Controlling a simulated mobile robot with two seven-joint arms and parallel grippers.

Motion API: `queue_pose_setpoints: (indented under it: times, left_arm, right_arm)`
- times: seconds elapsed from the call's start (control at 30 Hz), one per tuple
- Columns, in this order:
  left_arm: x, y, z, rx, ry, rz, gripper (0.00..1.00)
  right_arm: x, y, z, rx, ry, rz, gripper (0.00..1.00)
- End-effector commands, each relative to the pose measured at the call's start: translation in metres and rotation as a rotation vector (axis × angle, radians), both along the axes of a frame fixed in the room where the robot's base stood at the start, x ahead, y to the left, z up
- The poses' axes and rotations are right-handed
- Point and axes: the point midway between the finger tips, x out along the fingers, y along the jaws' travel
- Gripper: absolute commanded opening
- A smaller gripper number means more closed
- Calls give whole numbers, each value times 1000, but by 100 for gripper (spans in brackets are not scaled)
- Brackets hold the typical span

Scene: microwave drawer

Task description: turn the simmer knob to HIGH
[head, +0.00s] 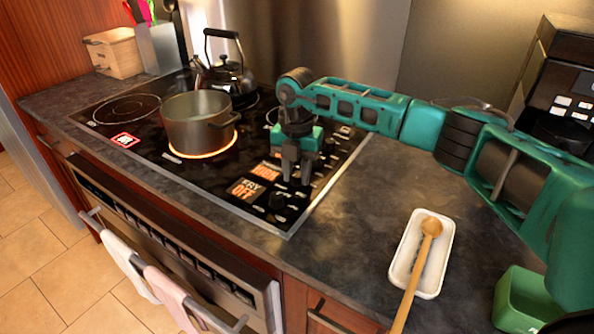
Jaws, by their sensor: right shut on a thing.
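The black glass cooktop (190,172) has a control strip along its right side, with several dark knobs and small labels. My right gripper (296,180) points down over this strip and is shut on a knob, which its fingers mostly hide. I cannot read that knob's own label or setting. An orange label (268,171) lies just left of the fingers; its words are too small to read surely. A second orange label reading FRY OFF (245,189) lies nearer the front, beside another black knob (277,201). My left gripper is not in view.
A steel pot (197,125) stands on a glowing burner, with a black kettle (225,78) behind it. A wooden spoon (417,270) lies on a white spoon rest (437,270) at the right. A coffee machine (566,85) stands at back right. Dark counter (365,215) is clear between.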

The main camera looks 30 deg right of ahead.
Motion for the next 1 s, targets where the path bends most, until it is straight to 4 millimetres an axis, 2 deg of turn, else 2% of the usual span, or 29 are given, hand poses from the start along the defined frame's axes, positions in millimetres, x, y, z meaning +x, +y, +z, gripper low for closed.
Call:
queue_pose_setpoints:
  times: [0.3, 0.33, 0.6, 0.87, 1.0]
  left_arm:
    - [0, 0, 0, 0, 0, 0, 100]
    - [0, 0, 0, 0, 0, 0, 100]
    - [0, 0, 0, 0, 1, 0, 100]
    - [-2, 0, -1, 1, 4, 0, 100]
    - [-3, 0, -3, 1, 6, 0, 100]
  right_arm:
    - [1, 0, 1, 0, -3, -5, 0]
    - [1, 0, 1, 0, -3, -5, 32]
    - [0, 0, 0, 1, -1, -3, 56]
    - [0, 0, 2, 1, -1, -2, 56]
    - [1, 0, 16, 1, -4, -1, 56]
